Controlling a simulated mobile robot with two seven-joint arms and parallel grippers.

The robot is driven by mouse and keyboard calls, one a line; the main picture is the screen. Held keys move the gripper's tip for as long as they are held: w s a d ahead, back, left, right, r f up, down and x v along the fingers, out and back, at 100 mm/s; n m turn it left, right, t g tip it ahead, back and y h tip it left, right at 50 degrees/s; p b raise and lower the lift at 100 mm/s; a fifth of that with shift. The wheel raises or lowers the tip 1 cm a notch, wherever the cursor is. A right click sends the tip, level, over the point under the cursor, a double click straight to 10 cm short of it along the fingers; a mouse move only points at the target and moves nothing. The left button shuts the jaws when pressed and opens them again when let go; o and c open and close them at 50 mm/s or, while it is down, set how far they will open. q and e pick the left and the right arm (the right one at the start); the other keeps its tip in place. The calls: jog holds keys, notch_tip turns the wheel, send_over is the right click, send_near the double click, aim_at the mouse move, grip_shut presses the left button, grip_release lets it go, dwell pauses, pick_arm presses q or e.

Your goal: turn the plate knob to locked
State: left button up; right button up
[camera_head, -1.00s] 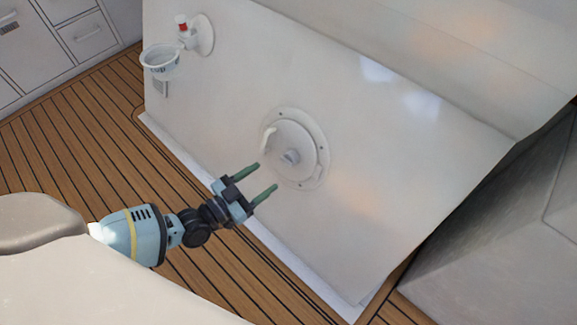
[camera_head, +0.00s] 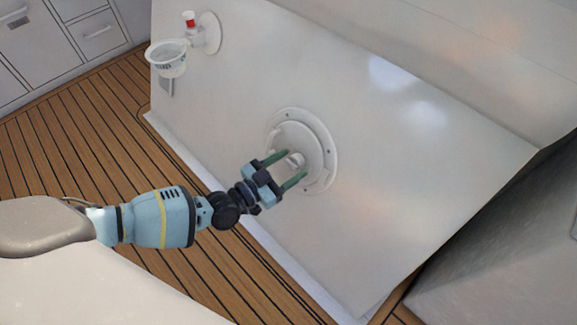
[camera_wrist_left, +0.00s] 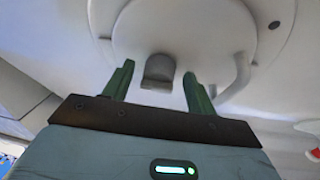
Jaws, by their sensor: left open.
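The round white plate (camera_head: 318,150) is set in the sloping white panel. In the head view the knob (camera_head: 297,159) is partly covered by my fingers. My left gripper (camera_head: 295,164) is open, with two green fingers pointing at the plate. In the left wrist view the gripper (camera_wrist_left: 157,82) has one finger on each side of the knob, with gaps between. I cannot tell whether the fingertips touch the plate. My right gripper is not in view.
A curved white handle (camera_wrist_left: 238,78) sticks out from the plate beside the right finger in the wrist view. A cup holder (camera_head: 167,58) and a red-topped fitting (camera_head: 191,22) are on the panel's upper left. Wooden floor (camera_head: 100,150) lies left of the panel.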

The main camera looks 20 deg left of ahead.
pick_arm(q)
jog(key=shift+c, duration=0.4)
jog(key=c, duration=0.7)
jog(key=shift+c, duration=0.8)
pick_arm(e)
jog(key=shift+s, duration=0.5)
